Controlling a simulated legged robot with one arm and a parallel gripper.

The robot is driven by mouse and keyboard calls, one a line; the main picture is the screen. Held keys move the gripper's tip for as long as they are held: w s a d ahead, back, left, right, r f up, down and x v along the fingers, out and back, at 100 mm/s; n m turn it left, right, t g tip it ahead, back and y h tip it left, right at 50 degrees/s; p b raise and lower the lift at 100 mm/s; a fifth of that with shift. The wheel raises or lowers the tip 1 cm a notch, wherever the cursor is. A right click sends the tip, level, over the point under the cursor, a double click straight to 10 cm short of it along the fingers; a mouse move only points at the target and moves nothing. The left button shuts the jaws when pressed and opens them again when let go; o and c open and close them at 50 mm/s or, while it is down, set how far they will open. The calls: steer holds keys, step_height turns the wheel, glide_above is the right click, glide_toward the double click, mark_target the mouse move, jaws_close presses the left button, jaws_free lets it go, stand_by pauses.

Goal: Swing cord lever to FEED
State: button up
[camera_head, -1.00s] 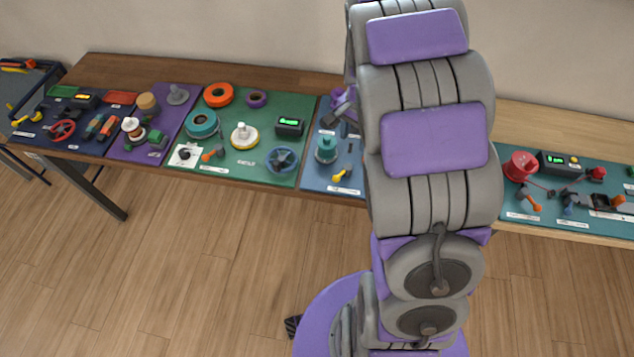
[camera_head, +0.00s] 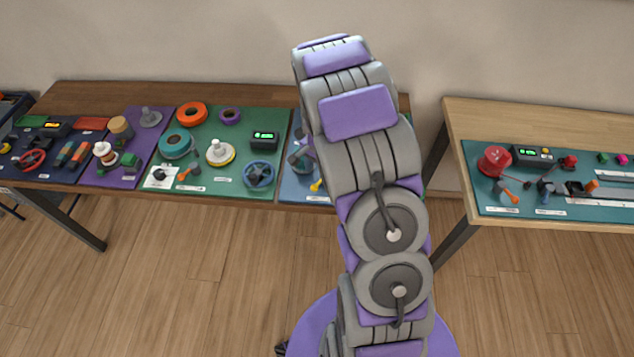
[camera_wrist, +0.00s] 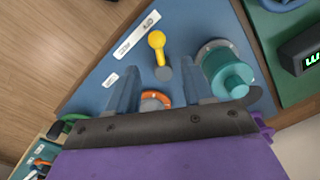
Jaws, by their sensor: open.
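In the wrist view a yellow-knobbed lever (camera_wrist: 157,42) with a grey hub stands on a blue board (camera_wrist: 95,75), beside a teal cylinder (camera_wrist: 228,75). My gripper (camera_wrist: 158,84) is open above this board. Its fingers are apart, with the lever's grey hub and an orange round part (camera_wrist: 153,97) showing between them, and I see no contact. The orange part is partly hidden by the gripper. In the head view the yellow lever (camera_head: 316,185) is only partly visible beside my arm. The label text is too small to read, so I cannot tell which lever is the cord lever.
A green board (camera_head: 225,187) with an orange-handled lever (camera_head: 187,172) and a blue handwheel (camera_head: 259,174) lies left of the blue board. A separate table at right has a red spool (camera_head: 495,160) and another orange-tipped lever (camera_head: 508,190). A gap separates the tables.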

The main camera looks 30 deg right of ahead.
mark_target(318, 183)
step_height(318, 183, down, 6)
steer(key=shift+f+b, duration=0.2)
steer(key=shift+b, duration=0.3)
steer(key=shift+w, duration=0.1)
steer(key=shift+c, duration=0.5)
jaws_close()
